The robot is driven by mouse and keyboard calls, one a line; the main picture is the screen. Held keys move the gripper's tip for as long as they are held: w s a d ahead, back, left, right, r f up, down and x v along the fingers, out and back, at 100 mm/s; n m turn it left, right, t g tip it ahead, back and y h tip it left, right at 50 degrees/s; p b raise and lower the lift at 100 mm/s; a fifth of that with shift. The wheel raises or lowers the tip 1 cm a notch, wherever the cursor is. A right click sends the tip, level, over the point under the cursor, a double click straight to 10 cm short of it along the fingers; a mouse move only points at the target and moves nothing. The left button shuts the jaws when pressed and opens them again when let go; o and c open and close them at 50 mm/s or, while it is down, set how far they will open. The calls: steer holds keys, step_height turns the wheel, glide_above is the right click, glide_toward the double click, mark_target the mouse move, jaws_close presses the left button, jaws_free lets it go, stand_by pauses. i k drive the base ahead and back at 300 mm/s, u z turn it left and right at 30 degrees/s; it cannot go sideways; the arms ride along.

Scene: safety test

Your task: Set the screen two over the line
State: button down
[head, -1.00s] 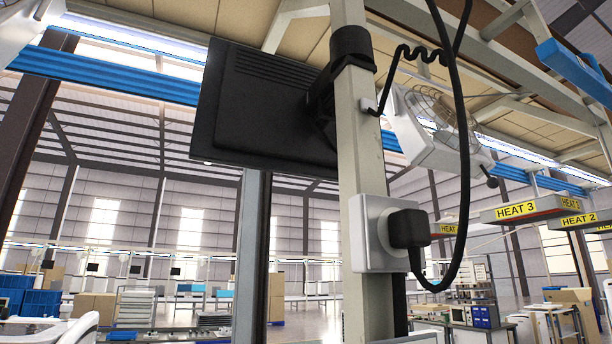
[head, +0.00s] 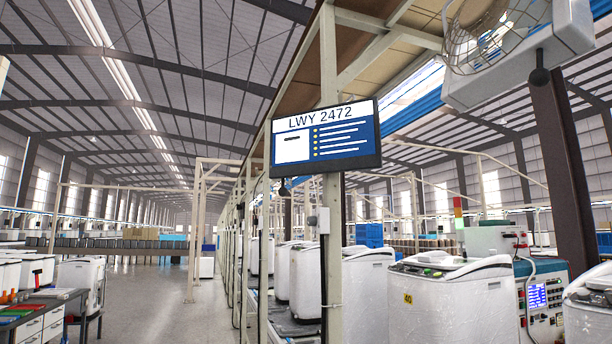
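A flat screen (head: 325,137) hangs on a pale post (head: 332,230) over the line, a little right of the picture's middle. It reads "LWY 2472" above a blue panel with white lines and yellow dots. It faces me at a slight tilt. White washing-machine bodies (head: 430,295) stand along the line below and to the right of it. I cannot tell from this view which number the screen has. My gripper is not in view.
A caged fan (head: 495,35) hangs at the upper right. A control cabinet (head: 541,296) with a small display stands at the right. A workbench (head: 40,312) with tools is at the lower left. The aisle floor (head: 200,315) left of the line is clear.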

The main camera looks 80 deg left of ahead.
mark_target(346, 136)
steer(key=u, duration=2.9)
steer(key=k, duration=1.25)
steer(key=u, duration=0.95)
steer(key=i, duration=2.8)
steer(key=z, duration=0.8)
steer(key=i, duration=0.85)
steer(key=z, duration=0.9)
